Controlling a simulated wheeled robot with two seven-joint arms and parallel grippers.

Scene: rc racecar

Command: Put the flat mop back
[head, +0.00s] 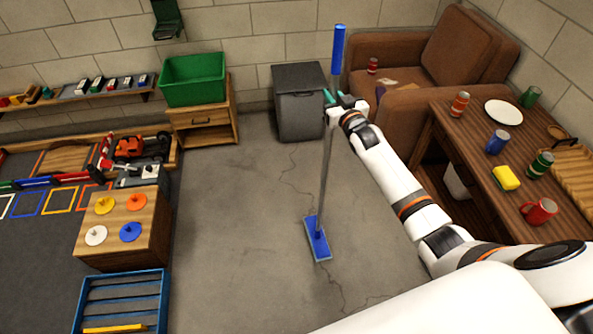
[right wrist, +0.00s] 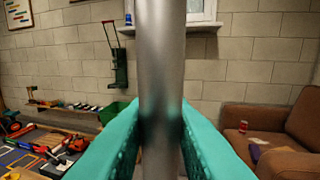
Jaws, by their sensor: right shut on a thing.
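The flat mop has a blue grip at the top (head: 338,50), a grey metal pole and a flat blue head (head: 317,240). It stands nearly upright over the grey floor. My right gripper (head: 345,103) is shut on the pole just below the blue grip. In the right wrist view the pole (right wrist: 161,70) runs between the teal fingers. I cannot tell whether the mop head touches the floor. A green wall-mounted holder (head: 167,18) hangs on the back wall; it also shows in the right wrist view (right wrist: 118,65). My left gripper is not in view.
A grey bin (head: 300,110) stands against the back wall, beside a wooden cabinet (head: 205,125) with a green crate (head: 193,80). A brown armchair (head: 455,50) and a cluttered wooden table (head: 475,150) are at right. A wooden block with coloured discs (head: 125,240) is at left. The middle floor is clear.

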